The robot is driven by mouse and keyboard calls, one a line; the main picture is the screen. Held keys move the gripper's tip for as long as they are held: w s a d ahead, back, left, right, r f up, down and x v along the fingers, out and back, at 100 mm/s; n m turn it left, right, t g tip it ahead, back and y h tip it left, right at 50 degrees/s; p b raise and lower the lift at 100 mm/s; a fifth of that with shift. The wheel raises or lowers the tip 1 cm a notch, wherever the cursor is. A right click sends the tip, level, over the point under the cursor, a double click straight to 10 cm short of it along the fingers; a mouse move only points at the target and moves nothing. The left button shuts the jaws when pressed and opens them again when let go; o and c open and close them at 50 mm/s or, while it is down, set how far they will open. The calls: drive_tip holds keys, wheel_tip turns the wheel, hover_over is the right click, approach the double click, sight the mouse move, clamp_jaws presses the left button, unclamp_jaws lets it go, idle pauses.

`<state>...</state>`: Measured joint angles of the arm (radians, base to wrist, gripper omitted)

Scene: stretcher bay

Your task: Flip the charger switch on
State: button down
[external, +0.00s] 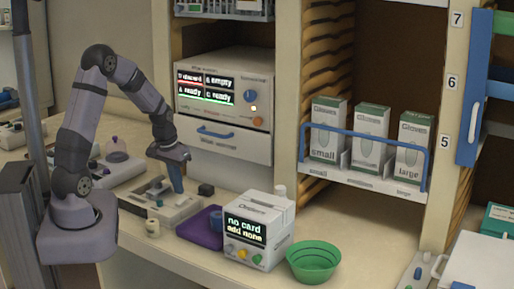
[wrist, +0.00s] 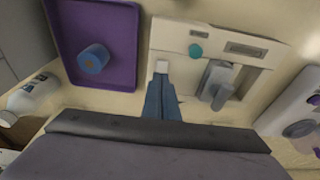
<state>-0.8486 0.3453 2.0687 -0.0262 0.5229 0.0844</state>
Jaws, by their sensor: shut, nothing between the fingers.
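The charger appears to be the pale flat unit (external: 180,212) on the bench below my gripper (external: 180,188). It also shows in the wrist view (wrist: 175,36), with a teal round button, a dark slot and a grey raised block (wrist: 216,82). My gripper (wrist: 161,78) is shut and empty, pointing down, with its blue fingertips over the unit's left part. A small whitish piece (wrist: 161,66) sits right at the fingertips; I cannot tell if it is the switch or whether they touch. The fingers hide the part of the unit beneath them.
A purple tray (wrist: 68,40) with a blue cylinder (wrist: 93,58) lies beside the unit. A cabinet (external: 226,145) rises behind.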

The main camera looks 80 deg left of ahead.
sight(187, 195)
wheel_tip(187, 195, up, 11)
drive_tip(key=s+d+b, duration=0.1)
drive_tip(key=b, duration=0.2)
drive_tip(key=shift+s+d, duration=0.25)
drive_tip(key=shift+s, duration=0.05)
drive_tip(key=shift+f, duration=0.15)
drive_tip(key=w+a+b, duration=0.1)
drive_tip(key=b, duration=0.2)
drive_tip(key=shift+r+b, duration=0.3)
drive_tip(key=shift+s, duration=0.1)
drive_tip(key=shift+f, duration=0.1)
drive_tip(key=f+p, duration=0.1)
drive_tip(key=f, duration=0.3)
drive_tip(key=w+a+f+p, duration=0.1)
drive_tip(key=f, duration=0.3)
drive_tip(key=w+a+f+p, duration=0.1)
drive_tip(key=f+p, duration=0.1)
drive_tip(key=f, duration=0.3)
drive_tip(key=shift+f, duration=0.1)
drive_tip(key=shift+a+f, duration=0.1)
drive_tip(key=shift+f, duration=0.05)
